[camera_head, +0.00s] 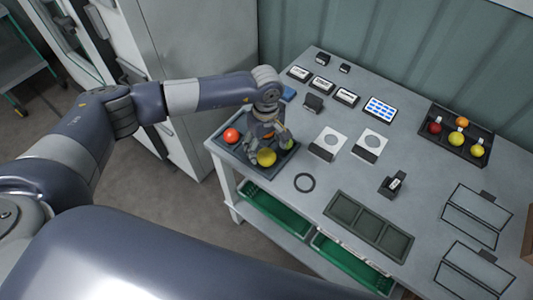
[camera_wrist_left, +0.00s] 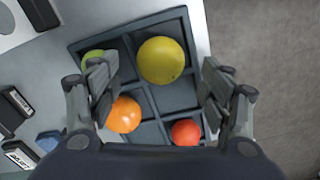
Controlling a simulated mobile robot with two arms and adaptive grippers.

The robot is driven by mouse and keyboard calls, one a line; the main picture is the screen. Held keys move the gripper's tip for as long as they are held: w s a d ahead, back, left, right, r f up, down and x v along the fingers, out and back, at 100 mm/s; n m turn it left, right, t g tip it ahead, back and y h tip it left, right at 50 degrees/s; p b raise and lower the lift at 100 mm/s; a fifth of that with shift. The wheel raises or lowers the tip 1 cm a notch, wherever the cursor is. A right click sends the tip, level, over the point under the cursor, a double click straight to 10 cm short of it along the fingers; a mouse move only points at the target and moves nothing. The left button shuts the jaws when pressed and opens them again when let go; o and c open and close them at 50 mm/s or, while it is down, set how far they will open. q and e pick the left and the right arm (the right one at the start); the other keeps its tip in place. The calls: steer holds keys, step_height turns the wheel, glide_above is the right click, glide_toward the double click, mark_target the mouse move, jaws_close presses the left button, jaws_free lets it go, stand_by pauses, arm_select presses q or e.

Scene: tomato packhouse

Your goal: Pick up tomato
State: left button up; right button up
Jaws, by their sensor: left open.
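A dark divided tray (camera_head: 238,159) sits at the table's left end and holds several tomatoes. In the head view a red tomato (camera_head: 231,135), a yellow tomato (camera_head: 266,157) and a green tomato (camera_head: 287,143) show in it. The left wrist view shows the yellow tomato (camera_wrist_left: 161,60), an orange tomato (camera_wrist_left: 123,115), the red tomato (camera_wrist_left: 186,132) and the green one (camera_wrist_left: 92,60), partly behind a finger. My left gripper (camera_wrist_left: 160,80) is open above the tray, pointing down, with nothing between its fingers. In the head view it hides part of the tray. My right gripper is out of view.
A second divided tray (camera_head: 447,148) with several tomatoes stands at the far right. Green crates (camera_head: 275,214) sit below. A tall cabinet (camera_head: 195,50) stands behind my left arm.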

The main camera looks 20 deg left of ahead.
mark_target(266, 152)
arm_select(q)
steer(key=shift+s+d+f+p, duration=0.1)
steer(key=shift+f+p, duration=0.35)
steer(key=shift+f, duration=1.35)
steer(key=c, duration=0.8)
steer(key=shift+c, duration=0.2)
steer(key=shift+r, duration=0.2)
